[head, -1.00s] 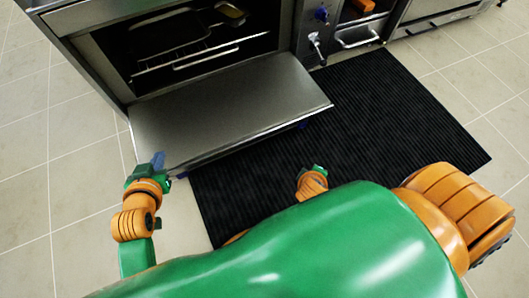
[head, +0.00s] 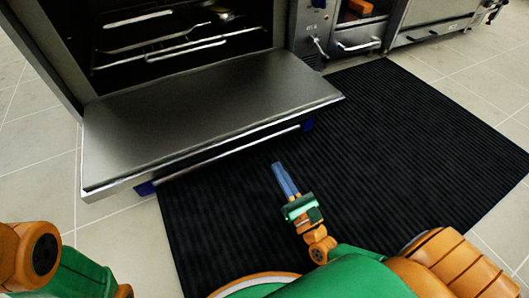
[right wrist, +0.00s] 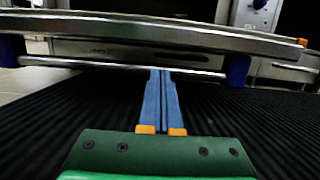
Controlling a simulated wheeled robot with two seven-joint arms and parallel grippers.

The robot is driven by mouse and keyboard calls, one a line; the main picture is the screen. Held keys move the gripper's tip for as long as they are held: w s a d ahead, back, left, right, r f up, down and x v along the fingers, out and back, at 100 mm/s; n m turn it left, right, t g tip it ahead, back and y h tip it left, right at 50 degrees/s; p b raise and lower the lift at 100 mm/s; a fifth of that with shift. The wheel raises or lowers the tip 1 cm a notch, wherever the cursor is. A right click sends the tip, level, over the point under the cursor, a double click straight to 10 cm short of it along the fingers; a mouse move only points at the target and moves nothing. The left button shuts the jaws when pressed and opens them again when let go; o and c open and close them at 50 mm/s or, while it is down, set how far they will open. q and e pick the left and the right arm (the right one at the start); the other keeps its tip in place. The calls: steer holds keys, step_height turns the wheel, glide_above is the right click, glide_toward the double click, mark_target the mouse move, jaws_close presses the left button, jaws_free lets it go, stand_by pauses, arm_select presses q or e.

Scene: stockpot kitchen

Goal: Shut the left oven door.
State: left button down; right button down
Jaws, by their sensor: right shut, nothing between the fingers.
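The left oven door (head: 200,105) is folded down and open, its flat inner face up, in front of the oven cavity (head: 165,40). A handle bar (head: 230,152) with blue end brackets runs under its front edge. My right gripper (head: 280,168) is shut and empty, with blue fingers, in front of the door's right part and apart from the handle in the head view. In the right wrist view the fingers (right wrist: 162,78) point at the handle bar (right wrist: 110,66) and the door's edge (right wrist: 150,33) lies above them. My left arm shows at the lower left, but its gripper is out of view.
Metal racks (head: 165,45) sit inside the oven. A black ribbed mat (head: 400,150) covers the floor in front, with pale tiles around it. To the right stand a control panel (head: 313,25) and another unit with an orange item (head: 361,7) inside.

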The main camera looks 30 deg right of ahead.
steer(key=b+x, duration=0.2)
steer(key=x, duration=0.7)
steer(key=shift+s+r, duration=0.1)
steer(key=shift+r, duration=0.1)
